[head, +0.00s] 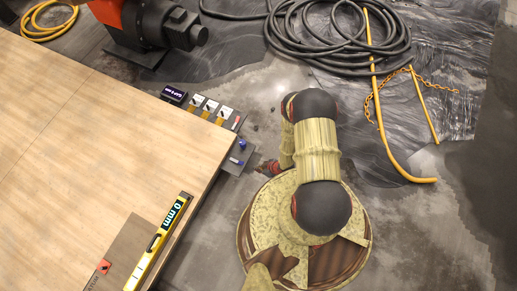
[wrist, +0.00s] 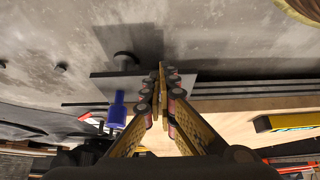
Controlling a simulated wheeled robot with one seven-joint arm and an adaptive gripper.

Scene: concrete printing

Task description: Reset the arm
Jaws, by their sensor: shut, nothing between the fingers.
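My arm, with a pale yellow cover and black joints, rises from a round, rust-marked base in the head view. A blue knob (wrist: 117,110) is just left of the fingers.
The wooden table (head: 90,130) fills the left, with a yellow level (head: 160,245) near its edge and small labelled tools (head: 208,108) at its corner. A coiled black hose (head: 330,35), yellow bars (head: 375,110) and an orange chain (head: 385,85) lie behind. Floor at right is clear.

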